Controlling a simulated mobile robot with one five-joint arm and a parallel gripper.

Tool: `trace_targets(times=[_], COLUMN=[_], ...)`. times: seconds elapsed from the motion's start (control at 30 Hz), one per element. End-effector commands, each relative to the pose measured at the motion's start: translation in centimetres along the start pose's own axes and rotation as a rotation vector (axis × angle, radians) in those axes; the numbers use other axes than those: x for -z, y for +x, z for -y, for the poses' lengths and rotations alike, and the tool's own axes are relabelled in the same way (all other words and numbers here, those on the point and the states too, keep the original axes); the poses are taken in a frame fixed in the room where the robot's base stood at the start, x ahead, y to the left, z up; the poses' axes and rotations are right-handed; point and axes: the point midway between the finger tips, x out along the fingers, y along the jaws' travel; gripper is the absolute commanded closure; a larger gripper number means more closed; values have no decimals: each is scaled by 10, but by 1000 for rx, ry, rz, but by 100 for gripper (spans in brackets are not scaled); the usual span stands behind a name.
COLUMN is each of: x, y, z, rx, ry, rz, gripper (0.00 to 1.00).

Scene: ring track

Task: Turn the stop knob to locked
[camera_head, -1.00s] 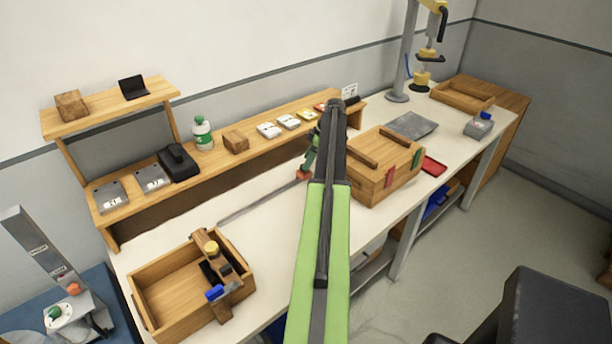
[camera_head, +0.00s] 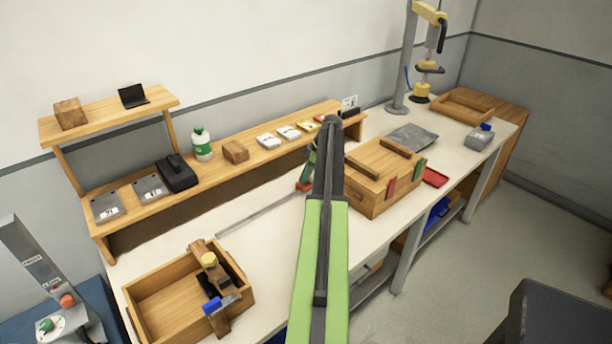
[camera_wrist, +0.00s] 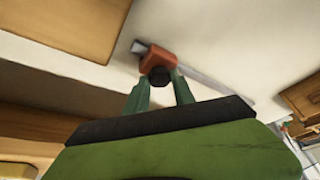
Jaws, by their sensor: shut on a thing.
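A thin grey rail (camera_head: 258,213) lies on the white workbench and carries a small orange-red stop (camera_head: 304,187) at its right end. In the wrist view the stop (camera_wrist: 158,62) sits near one end of the rail (camera_wrist: 212,84), with a dark round knob (camera_wrist: 159,76) facing me. My gripper (camera_wrist: 160,80) has its green fingers closed on the knob, one on each side. In the head view my gripper (camera_head: 309,172) is at the stop, partly hidden behind my arm. I cannot read any locked mark on the knob.
A wooden box with red and green tabs (camera_head: 362,205) stands close to the right. An open wooden crate (camera_head: 135,315) with tools is at the front left. A raised wooden shelf (camera_head: 215,178) with bottle and boxes runs behind. The bench around the rail is clear.

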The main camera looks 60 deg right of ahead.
Motion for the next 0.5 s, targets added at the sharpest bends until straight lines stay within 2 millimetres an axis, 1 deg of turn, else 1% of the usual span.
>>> trace_targets(times=[0.27,0.5], x=[-2,-2], y=[0,0], z=[-2,1], rx=[-26,-93], ry=[64,223], rz=[4,4], gripper=[100,100])
